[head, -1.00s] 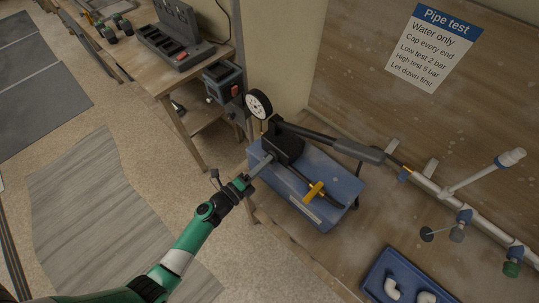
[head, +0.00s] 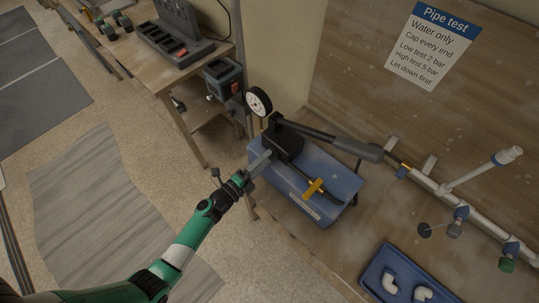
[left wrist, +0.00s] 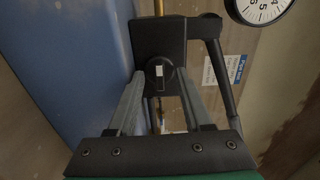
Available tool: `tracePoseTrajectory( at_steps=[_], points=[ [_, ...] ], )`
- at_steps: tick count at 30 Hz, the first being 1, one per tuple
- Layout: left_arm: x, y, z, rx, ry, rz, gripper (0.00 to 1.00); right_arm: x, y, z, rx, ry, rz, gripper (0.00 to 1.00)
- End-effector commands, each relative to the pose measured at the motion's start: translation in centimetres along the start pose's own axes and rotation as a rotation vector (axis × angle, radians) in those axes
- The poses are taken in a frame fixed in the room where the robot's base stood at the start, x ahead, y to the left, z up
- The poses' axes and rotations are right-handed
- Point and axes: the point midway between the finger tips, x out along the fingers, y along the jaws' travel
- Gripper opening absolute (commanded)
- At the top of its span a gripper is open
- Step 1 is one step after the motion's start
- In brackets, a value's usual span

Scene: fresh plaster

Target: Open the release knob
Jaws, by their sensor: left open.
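The release knob (left wrist: 160,72) is a round black knob with a white mark, on the face of the black pump block (left wrist: 158,38) in the left wrist view. In the head view, the pump block (head: 285,143) sits on the blue tank (head: 325,180); the knob itself cannot be made out there. My left gripper (head: 265,157) reaches the block's near side. In the left wrist view its open fingers (left wrist: 160,82) stand on either side of the knob; I cannot tell whether they touch it. My right gripper is not in view.
A round pressure gauge (head: 258,102) stands beside the block, and a long pump lever (head: 335,140) extends to the right. A yellow handle (head: 314,188) lies over the tank. White pipework (head: 455,205) and a blue tray (head: 375,283) are at the right.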

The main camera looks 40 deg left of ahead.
Motion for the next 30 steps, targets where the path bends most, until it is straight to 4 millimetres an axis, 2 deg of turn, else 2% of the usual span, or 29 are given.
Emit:
tracePoseTrajectory(
  at_steps=[24,30],
  points=[
    [-11.1,-0.2,0.1,-0.001,-0.004,0.003,0.5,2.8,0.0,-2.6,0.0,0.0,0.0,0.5],
    [-11.8,0.0,0.0,0.0,-0.001,0.0,0.5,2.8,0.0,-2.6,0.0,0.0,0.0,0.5]
  ],
)
